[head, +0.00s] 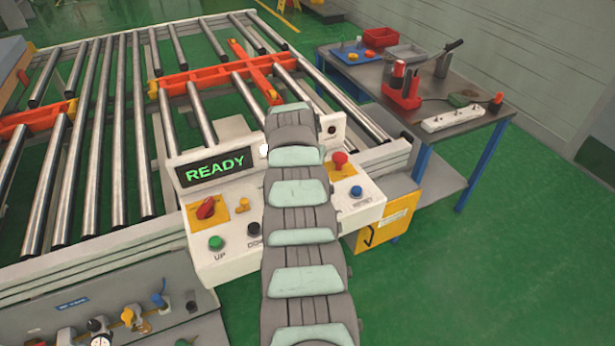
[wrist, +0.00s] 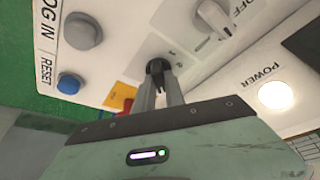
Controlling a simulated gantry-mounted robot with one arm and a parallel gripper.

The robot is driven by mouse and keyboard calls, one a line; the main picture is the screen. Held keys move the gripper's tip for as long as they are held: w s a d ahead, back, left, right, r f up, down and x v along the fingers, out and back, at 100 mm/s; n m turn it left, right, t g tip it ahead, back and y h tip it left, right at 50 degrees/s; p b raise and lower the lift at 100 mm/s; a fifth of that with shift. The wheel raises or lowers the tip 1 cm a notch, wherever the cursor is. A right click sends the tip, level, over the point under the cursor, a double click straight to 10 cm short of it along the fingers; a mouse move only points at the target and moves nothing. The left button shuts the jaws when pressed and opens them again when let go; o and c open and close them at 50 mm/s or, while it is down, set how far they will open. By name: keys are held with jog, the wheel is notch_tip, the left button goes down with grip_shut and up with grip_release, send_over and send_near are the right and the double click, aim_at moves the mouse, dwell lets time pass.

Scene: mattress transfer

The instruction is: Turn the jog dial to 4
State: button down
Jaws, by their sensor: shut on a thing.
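In the wrist view, the jog dial is a small black knob (wrist: 157,68) on the white panel. My gripper (wrist: 160,88) has its two grey fingers shut on it. Small marks are printed on the panel beside the dial, but they are too blurred to read. I cannot tell which number the dial points to. In the head view, my arm covers the middle of the white control console (head: 235,265); the dial and my gripper are hidden behind it.
The console's display (head: 215,168) reads READY. A red mushroom button (head: 340,160) stands right of my arm.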

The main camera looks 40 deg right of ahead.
jog(key=shift+f+m+b, duration=0.1)
jog(key=shift+m+b, duration=0.3)
jog(key=shift+b, duration=0.1)
jog(key=c, duration=1.4)
grip_release()
jog(key=shift+a+r, duration=0.1)
jog(key=shift+r, duration=0.1)
jog(key=shift+p+v, duration=0.5)
jog(key=shift+v, duration=0.35)
jog(key=v, duration=0.8)
jog(key=shift+a+r+p, duration=0.2)
jog(key=shift+r+p, duration=0.2)
jog(key=shift+p, duration=0.05)
